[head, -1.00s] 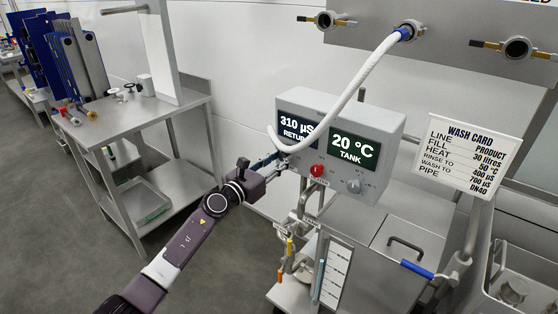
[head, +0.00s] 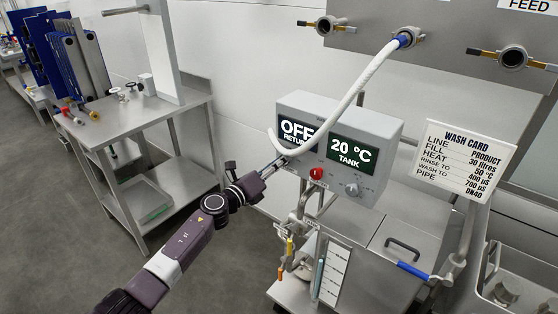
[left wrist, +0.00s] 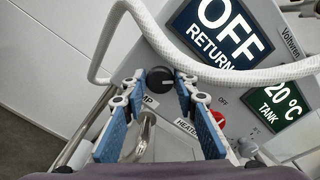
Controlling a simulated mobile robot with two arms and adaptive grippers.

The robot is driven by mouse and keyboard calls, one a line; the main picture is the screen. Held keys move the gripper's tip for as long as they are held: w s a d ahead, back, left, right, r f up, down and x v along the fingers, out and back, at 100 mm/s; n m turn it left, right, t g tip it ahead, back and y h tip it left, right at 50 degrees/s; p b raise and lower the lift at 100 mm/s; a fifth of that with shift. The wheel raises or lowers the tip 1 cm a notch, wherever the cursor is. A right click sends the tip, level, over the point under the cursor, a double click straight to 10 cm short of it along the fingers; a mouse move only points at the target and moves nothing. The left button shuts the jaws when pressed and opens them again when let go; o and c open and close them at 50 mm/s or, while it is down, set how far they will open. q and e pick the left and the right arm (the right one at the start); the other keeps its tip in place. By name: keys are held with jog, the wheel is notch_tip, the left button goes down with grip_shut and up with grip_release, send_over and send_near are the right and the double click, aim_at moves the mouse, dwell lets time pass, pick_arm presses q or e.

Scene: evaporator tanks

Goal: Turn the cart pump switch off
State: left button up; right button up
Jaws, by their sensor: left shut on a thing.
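The pump switch is a black round knob (left wrist: 160,78) on the grey control box (head: 375,122), above a label partly hidden to "MP". My left gripper (left wrist: 158,88) has its blue fingers on either side of the knob and is shut on it. In the head view my left gripper (head: 274,168) reaches the box's lower left corner, and the knob is hidden there. The left display (head: 297,131) reads "OFF RETURN". The right display (head: 350,152) reads "20 °C TANK". My right gripper is not in view.
A white hose (head: 358,88) hangs across the box front, close above my left gripper. A red knob (head: 317,174) and a grey knob (head: 352,189) sit to the right. Pipes and valves are below. A steel table (head: 110,125) stands at left.

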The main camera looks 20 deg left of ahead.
pick_arm(q)
jog(key=shift+f+n+p, duration=0.2)
jog(key=shift+n+p, duration=1.15)
jog(key=shift+n, duration=3.15)
jog(key=o, duration=1.1)
jog(key=shift+a, duration=0.1)
jog(key=shift+s, duration=0.15)
jog(key=v, duration=1.1)
jog(key=shift+s+a, duration=0.15)
jog(key=shift+s, duration=0.2)
